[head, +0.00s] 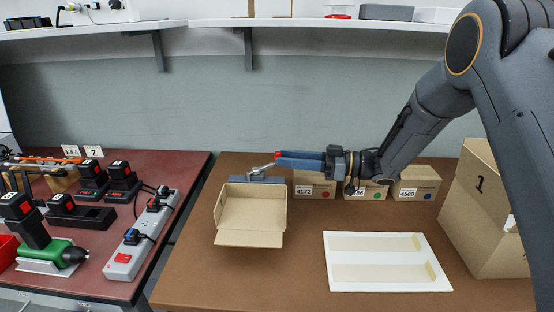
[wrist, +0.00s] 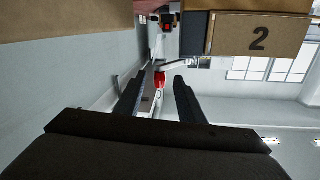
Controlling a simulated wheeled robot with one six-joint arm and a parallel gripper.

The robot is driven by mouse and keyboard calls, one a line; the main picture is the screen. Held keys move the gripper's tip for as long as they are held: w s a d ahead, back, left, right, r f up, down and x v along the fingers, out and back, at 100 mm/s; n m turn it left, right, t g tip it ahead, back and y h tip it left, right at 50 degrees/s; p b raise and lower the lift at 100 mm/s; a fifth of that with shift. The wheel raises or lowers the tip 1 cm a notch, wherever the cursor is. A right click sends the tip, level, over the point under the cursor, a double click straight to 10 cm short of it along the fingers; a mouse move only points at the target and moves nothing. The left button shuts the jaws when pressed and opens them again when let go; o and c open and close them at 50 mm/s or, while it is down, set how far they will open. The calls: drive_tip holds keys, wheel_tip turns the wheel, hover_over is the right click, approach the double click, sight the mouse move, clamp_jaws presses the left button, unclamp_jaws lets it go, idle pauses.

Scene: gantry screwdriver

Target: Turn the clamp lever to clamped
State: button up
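The clamp lever is a thin metal bar (head: 262,168) with a red tip (head: 277,154). It rises to the right from a dark grey clamp body (head: 256,180) behind an open cardboard box. In the wrist view the red tip (wrist: 159,80) sits at the level of my fingertips, between them, with a gap visible on each side. My gripper (head: 281,159) reaches in from the right, roughly level, with its fingers at the red tip. The wrist view shows the fingers apart. I cannot tell whether either finger touches the lever.
The open cardboard box (head: 250,211) stands in front of the clamp. Small labelled boxes (head: 314,191) stand below my wrist. A white board (head: 386,282) and a larger box (head: 481,220) are to the right. A red-brown table (head: 128,171) with tools and a power strip (head: 128,260) is left.

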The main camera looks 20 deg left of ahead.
drive_tip(key=shift+d, duration=0.3)
